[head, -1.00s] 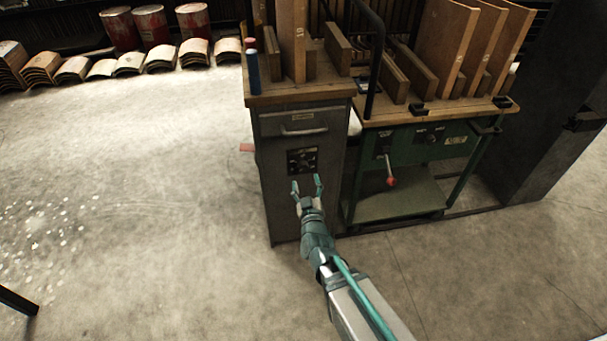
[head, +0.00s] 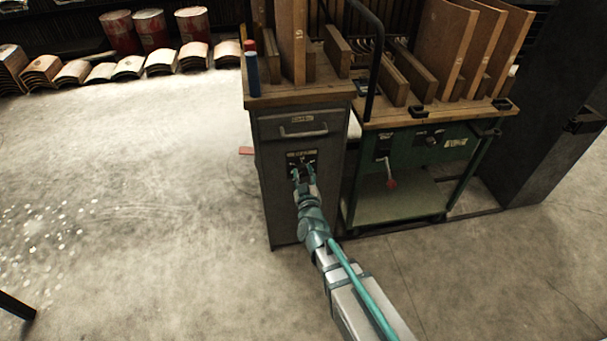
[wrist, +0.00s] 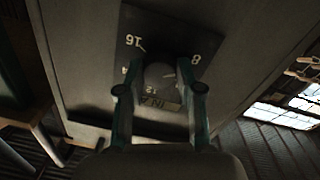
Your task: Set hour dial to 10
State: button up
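The hour dial panel (head: 302,156) is a small dark plate on the front of the grey cabinet, under its drawer. In the wrist view the dial plate (wrist: 134,26) appears rotated, with pale numbers 16, 8 and 12 legible; others are partly covered. A dark round knob (wrist: 158,72) shows between my fingers. My gripper (head: 303,170) is at the panel; in the wrist view my gripper (wrist: 162,72) has one finger on each side of the knob. Whether the fingers touch the knob is unclear. The knob's exact setting cannot be read.
The grey cabinet (head: 275,195) has a drawer handle (head: 304,133) above the panel. Wooden boards stand on top.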

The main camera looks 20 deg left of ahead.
jog(key=c, duration=0.4)
jog(key=shift+m, duration=0.3)
jog(key=m+b, duration=0.2)
jog(key=m, duration=0.3)
jog(key=shift+f, duration=0.1)
jog(key=m+b, duration=0.3)
jog(key=m, duration=0.2)
jog(key=shift+m+g, duration=0.3)
jog(key=shift+m, duration=0.1)
jog(key=o, duration=1.1)
jog(key=shift+o, duration=0.2)
